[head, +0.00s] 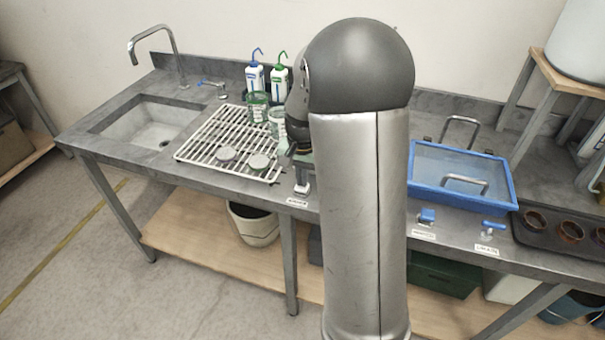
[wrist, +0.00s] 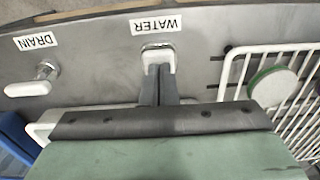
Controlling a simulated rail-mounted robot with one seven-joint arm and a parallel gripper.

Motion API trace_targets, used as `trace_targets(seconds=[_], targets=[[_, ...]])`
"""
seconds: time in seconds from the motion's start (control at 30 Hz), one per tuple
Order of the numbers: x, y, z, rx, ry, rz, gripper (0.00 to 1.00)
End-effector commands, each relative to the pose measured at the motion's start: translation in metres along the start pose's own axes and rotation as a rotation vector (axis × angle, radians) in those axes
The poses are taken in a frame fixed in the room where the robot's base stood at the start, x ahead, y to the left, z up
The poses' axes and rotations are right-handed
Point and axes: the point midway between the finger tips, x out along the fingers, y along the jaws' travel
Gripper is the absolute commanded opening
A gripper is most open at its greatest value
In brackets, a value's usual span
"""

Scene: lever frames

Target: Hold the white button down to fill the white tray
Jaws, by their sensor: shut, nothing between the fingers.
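The white button (wrist: 158,54) sits on a small plate by the WATER label at the bench's front edge. It also shows in the head view (head: 302,191), just left of my arm. My gripper (wrist: 158,72) is shut and empty, with its dark fingertips together at the button. I cannot tell whether they touch it or whether it is pressed. A pale rim, probably of the white tray (wrist: 38,131), shows at the lower left of the wrist view. The rest of it is hidden behind my gripper, and my arm covers that spot in the head view.
A white DRAIN handle (wrist: 34,80) stands left of the button in the wrist view. A white wire rack (head: 205,148) with jars lies beside the sink (head: 150,122). A blue tray (head: 425,185) with a lid stands right of my arm.

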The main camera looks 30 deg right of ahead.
Motion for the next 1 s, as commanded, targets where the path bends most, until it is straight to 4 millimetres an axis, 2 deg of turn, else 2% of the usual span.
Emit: trace_targets(seconds=[0.03, 0.17, 0.7, 0.83, 1.0], targets=[[0.015, 0.004, 0.007, 0.0, -0.026, 0.015, 0.0], [0.003, 0.003, 0.007, -0.001, -0.022, 0.013, 0.0], [-0.115, 0.001, 0.001, -0.001, 0.006, -0.004, 0.0], [-0.133, 0.0, 0.001, -0.001, 0.006, -0.004, 0.0], [-0.142, 0.001, 0.001, 0.0, 0.004, -0.002, 0.0]])
